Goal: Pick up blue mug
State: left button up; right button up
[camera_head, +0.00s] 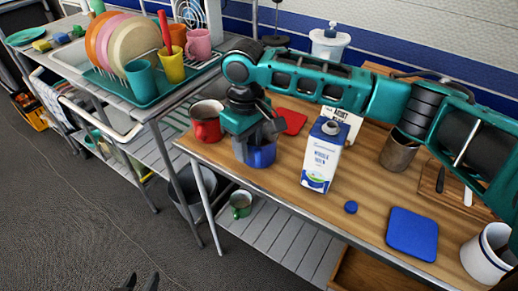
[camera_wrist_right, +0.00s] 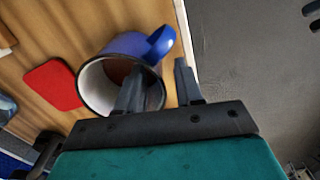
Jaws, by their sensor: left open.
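The blue mug (camera_head: 262,156) stands on the wooden worktop near its front left edge, partly hidden by my right gripper above it. In the right wrist view, the blue mug (camera_wrist_right: 128,44) shows its white inside, with its handle pointing up and right. My right gripper (camera_head: 258,138) is open. In the right wrist view, one finger of this gripper (camera_wrist_right: 160,80) overlaps the mug's opening and the other is outside its wall; I cannot tell whether either touches. My left gripper (camera_head: 140,281) is open and empty at the bottom edge, over the floor, with only its fingertips showing.
A red mug (camera_head: 207,122) stands just left of the blue mug, and a milk carton (camera_head: 323,156) to its right. A red mat (camera_head: 293,121) lies behind. A blue mat (camera_head: 411,233) and blue cap (camera_head: 351,207) lie on the right. A dish rack (camera_head: 195,75) stands on the left table.

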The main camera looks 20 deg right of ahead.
notch_tip(320, 180, down, 2)
grip_shut()
dwell(0.4)
dwell(1.2)
